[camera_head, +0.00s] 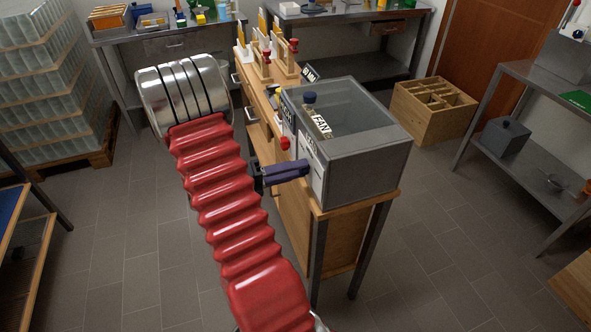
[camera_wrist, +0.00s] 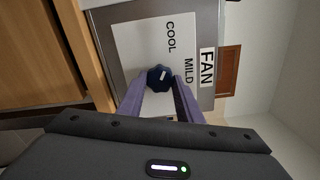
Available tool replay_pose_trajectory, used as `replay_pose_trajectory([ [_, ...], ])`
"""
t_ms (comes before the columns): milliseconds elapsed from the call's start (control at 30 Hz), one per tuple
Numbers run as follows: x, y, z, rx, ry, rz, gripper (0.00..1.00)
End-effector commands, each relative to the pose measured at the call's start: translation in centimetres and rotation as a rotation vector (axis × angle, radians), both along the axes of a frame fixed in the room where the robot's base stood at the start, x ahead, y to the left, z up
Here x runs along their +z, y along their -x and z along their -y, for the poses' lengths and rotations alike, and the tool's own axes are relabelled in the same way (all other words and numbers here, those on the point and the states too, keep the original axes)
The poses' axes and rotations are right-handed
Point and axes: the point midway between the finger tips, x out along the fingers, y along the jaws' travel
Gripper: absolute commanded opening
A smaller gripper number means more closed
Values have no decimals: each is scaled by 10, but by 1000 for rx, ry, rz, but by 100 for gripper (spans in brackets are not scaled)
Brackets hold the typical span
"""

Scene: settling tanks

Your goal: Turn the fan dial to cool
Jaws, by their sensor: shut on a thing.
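The fan dial (camera_wrist: 158,78) is a dark blue knob on a white panel (camera_wrist: 137,40) in the wrist view. The panel reads COOL (camera_wrist: 170,38) and MILD (camera_wrist: 187,70), with a FAN plate (camera_wrist: 207,68) beside them. A small white mark on the knob sits on its right side, towards MILD. My gripper (camera_wrist: 160,83) has its purple fingers shut on the dial, one on each side.
The box stands on the end of a wooden bench (camera_head: 330,209). A red knob (camera_head: 285,143) lies close to my gripper. Wooden stands (camera_head: 284,68) are farther along the bench. A wooden crate (camera_head: 433,110) stands behind on the floor. The tiled floor in front is clear.

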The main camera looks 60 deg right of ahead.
Motion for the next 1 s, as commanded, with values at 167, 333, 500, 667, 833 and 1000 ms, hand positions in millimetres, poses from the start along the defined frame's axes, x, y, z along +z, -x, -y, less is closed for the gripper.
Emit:
replay_pose_trajectory([
  [167,-2,-2,1,8,-4,4,33],
  [333,-1,-2,1,5,-2,3,45],
  [500,-1,-1,1,4,-1,2,51],
  [667,-1,-1,0,2,0,2,51],
  [833,-1,-6,-5,3,0,1,51],
  [1000,-1,-20,-18,5,-1,3,51],
])
